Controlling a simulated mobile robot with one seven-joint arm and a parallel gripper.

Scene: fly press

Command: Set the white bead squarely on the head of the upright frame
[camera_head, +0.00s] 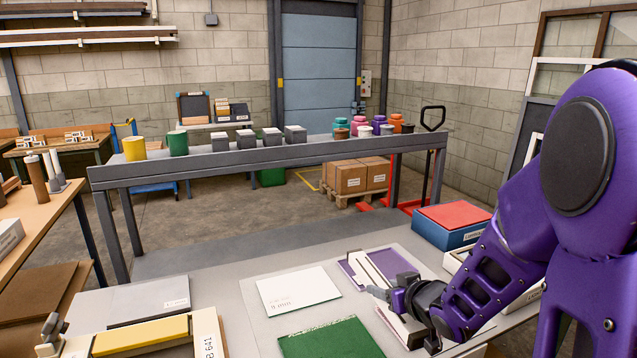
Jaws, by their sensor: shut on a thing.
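My gripper (392,296) is at the lower right of the head view, low over the work table and shut. A long, thin white strip (370,269), which looks like the white bead, runs from beside the purple panel (356,270) down to the gripper. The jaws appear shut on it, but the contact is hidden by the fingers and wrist. A pale block-like piece (407,328) shows just below the gripper; its full shape is hidden by my arm. I cannot clearly make out the upright frame or its head, nor whether the strip touches it.
A white card (298,290) and a green panel (330,340) lie left of the gripper. A blue box with a red top (452,226) stands behind it to the right. A yellow-topped fixture (140,334) is at the front left. A grey rack (270,160) stands beyond.

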